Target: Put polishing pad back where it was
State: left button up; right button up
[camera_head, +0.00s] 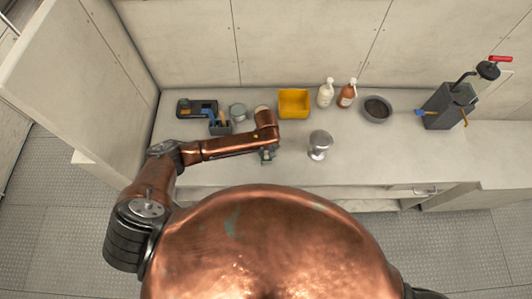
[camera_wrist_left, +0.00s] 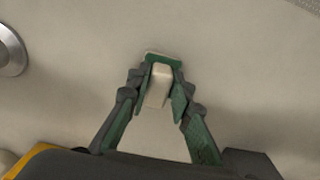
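My left gripper (camera_head: 267,158) hangs over the front part of the pale counter, left of a silver round-topped object (camera_head: 320,145). In the left wrist view its green-lined fingers (camera_wrist_left: 160,82) are closed around a small cream block (camera_wrist_left: 158,88) with a green end, which looks like the polishing pad. The fingers touch it on both sides. I cannot tell whether the pad touches the counter. In the head view the pad is too small to make out clearly. My right gripper is out of view.
On the counter (camera_head: 270,176) stand a black tray (camera_head: 186,113), a metal can (camera_head: 238,112), a yellow bin (camera_head: 293,103), a white bottle (camera_head: 326,95), a brown bottle (camera_head: 347,97), a dark-filled bowl (camera_head: 376,109) and a grey machine (camera_head: 437,106). The counter right of the silver object is clear.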

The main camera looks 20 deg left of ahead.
aim_at(266, 153)
pick_arm(q)
jog(key=o, duration=0.3)
notch_tip(266, 153, up, 12)
jog(key=shift+r, duration=0.15)
dwell(0.5)
dwell(0.4)
